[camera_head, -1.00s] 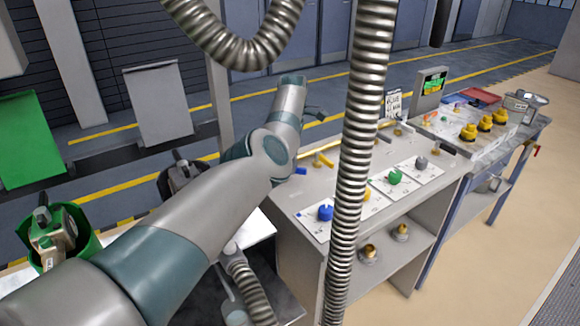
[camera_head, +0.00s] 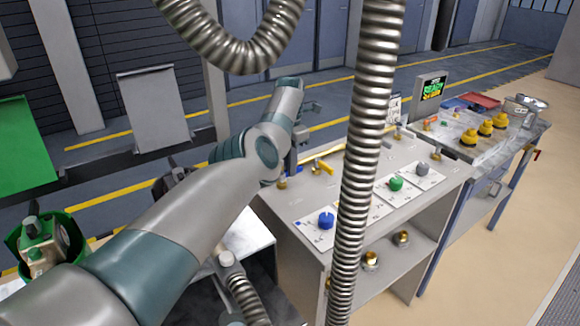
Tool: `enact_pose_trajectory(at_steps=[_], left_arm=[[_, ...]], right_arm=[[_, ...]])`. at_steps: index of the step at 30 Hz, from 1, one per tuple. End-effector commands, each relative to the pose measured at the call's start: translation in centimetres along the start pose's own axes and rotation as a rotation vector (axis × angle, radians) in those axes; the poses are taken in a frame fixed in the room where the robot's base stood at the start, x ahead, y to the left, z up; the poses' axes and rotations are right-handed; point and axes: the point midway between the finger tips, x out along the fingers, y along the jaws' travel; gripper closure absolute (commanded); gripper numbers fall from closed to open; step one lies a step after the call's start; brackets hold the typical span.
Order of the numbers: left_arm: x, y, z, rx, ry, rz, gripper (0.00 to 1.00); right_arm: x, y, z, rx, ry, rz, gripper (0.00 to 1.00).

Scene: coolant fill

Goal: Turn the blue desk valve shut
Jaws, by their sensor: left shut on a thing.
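The blue valve handle (camera_head: 291,161) is at the back left of the grey desk, above a brass fitting (camera_head: 282,183). Only a strip of blue shows there; my left gripper and forearm hide most of it. My left gripper (camera_head: 298,156) reaches down at this handle and is shut on it. The handle's exact angle is hard to tell. My right gripper is not in view.
A yellow lever valve (camera_head: 322,166) stands just right of my gripper. Blue (camera_head: 326,221), green (camera_head: 396,184) and grey (camera_head: 422,169) knobs sit on cards on the grey desk (camera_head: 300,190). A ribbed hose (camera_head: 362,150) hangs in front of it.

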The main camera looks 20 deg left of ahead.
Motion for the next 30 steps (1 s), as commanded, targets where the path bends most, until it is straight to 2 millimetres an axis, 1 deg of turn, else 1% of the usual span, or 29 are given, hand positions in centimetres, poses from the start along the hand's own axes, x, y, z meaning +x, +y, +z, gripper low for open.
enact_pose_trajectory(at_steps=[15,16,17,18,26,30], left_arm=[[-0.23,0.21,-0.04,-0.030,-0.003,0.004,1.00],[-0.23,0.21,-0.04,-0.030,-0.003,0.004,0.83],[-0.23,0.21,-0.04,-0.030,-0.003,0.004,0.76],[-0.21,0.19,-0.03,-0.030,-0.002,0.003,0.71],[-0.09,0.09,-0.02,-0.027,-0.001,0.001,0.71],[-0.35,0.09,0.00,-0.026,-0.001,0.001,0.71]], right_arm=[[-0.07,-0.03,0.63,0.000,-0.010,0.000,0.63],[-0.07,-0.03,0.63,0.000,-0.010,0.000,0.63],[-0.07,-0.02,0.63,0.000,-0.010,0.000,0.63],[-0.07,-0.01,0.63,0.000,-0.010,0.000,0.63],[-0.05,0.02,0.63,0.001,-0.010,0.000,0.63],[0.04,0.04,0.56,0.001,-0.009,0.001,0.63]])
